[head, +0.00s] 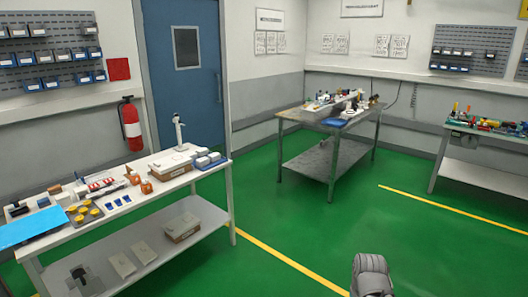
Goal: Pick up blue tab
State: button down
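Small blue tabs (117,202) lie in a short row on the white table at the left, in front of an orange item and beside a tray of yellow round pieces. They are small, and I cannot tell their exact shape. A dark grey rounded part of my arm's end, my gripper (372,275), shows at the bottom edge, right of centre. It is far from the tabs, over the green floor. Its fingers cannot be made out, and I see nothing held in it.
The white table (215,172) also bears a blue sheet (30,228), a tray of yellow pieces (84,213), orange items (138,183) and a cardboard box (170,166). A grey table (290,114) stands at the back, another bench (480,142) at the right. Green floor between is clear.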

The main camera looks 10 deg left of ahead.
aim_at(126, 197)
jog(key=u, duration=0.15)
jog(key=i, duration=0.9)
jog(key=u, duration=0.65)
jog(key=i, duration=0.7)
jog(key=u, duration=0.75)
jog(key=i, duration=0.7)
jog(key=u, duration=0.35)
jog(key=k, duration=0.85)
jog(key=u, duration=0.15)
